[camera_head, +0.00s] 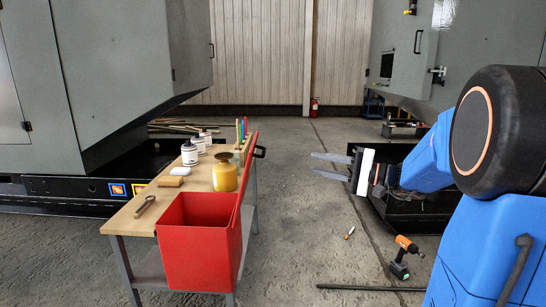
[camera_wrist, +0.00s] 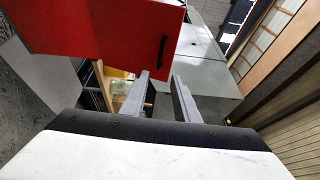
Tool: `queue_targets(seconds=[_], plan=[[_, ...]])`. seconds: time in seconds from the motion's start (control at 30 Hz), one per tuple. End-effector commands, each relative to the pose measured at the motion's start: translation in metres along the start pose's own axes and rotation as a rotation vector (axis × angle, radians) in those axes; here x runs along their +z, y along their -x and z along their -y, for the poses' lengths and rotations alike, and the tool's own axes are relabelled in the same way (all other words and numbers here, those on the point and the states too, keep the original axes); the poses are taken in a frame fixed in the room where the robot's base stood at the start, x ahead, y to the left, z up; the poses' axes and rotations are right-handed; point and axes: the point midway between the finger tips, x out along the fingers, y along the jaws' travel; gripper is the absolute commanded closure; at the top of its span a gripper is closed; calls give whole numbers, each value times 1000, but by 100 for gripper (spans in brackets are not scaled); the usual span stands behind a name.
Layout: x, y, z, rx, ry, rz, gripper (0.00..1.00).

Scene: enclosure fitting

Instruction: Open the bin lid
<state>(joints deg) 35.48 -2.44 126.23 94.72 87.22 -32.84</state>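The red bin (camera_head: 193,250) stands at the near end of the workbench, its open top facing up. Its red lid (camera_head: 243,185) is raised, steeply tilted along the bin's right side and seen nearly edge-on. A black handle (camera_head: 259,152) sticks out near the lid's upper end. My gripper (camera_head: 309,162) is to the right of the handle, apart from it, fingers pointing left.
The wooden workbench (camera_head: 125,219) holds a yellow pot (camera_head: 225,176), white bottles (camera_head: 189,154), a sponge-like block (camera_head: 170,182) and a tool (camera_head: 145,206). An orange drill (camera_head: 403,256) and a dark bar (camera_head: 370,288) lie on the floor. The floor between bench and arm is mostly clear.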

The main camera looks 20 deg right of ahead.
Motion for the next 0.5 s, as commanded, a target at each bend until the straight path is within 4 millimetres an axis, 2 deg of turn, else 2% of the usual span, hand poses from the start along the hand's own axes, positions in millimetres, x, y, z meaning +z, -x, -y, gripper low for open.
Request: queue_targets(seconds=[0.17, 0.5], plan=[[-2, -10, 0, -4, 0, -2, 72], [0, -54, 0, -3, -1, 1, 72]])
